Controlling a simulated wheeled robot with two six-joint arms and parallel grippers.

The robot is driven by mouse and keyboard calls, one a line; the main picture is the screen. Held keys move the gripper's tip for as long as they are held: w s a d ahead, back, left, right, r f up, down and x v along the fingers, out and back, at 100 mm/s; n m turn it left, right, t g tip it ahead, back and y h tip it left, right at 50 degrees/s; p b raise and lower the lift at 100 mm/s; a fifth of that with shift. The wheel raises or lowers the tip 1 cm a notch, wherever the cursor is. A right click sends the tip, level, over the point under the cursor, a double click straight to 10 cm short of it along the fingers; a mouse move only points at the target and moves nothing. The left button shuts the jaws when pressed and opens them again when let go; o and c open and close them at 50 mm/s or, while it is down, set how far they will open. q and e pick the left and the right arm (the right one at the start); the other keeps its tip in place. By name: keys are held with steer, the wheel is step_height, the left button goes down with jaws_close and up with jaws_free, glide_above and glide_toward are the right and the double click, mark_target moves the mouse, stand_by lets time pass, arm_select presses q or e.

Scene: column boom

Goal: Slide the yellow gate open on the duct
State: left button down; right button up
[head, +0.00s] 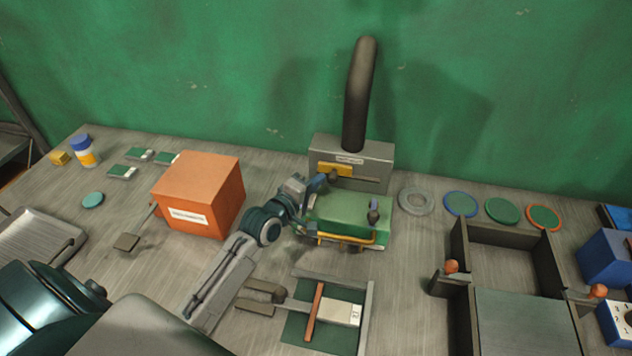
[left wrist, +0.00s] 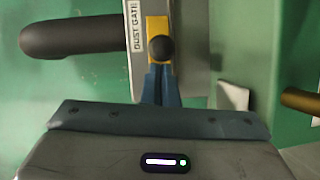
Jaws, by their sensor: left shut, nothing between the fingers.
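The duct is a grey box (head: 379,152) with a dark bent pipe (head: 361,90) rising from it against the green wall. Its label reads "DUST GATE" in the left wrist view (left wrist: 136,33). The yellow gate (head: 341,169) sits at the left part of the box's front slot, with bare slot to its right. Its dark round knob shows in the left wrist view (left wrist: 161,48). My left gripper (head: 328,179) is at the knob with its blue fingers (left wrist: 158,82) shut and nothing between them. The fingertips overlap the knob's lower edge; I cannot tell whether they touch.
A green machine (head: 350,213) with a yellow rail stands just in front of the duct, close to my left gripper. An orange box (head: 199,194) stands left of my arm. A grey ring (head: 416,201) and several discs lie right of the duct.

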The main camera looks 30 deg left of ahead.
arm_select(q)
steer(key=d, duration=0.2)
steer(key=w+d, duration=0.1)
steer(key=d, duration=0.1)
steer(key=d+p, duration=0.1)
steer(key=d, duration=0.2)
steer(key=shift+w+d, duration=0.1)
steer(key=shift+w, duration=0.3)
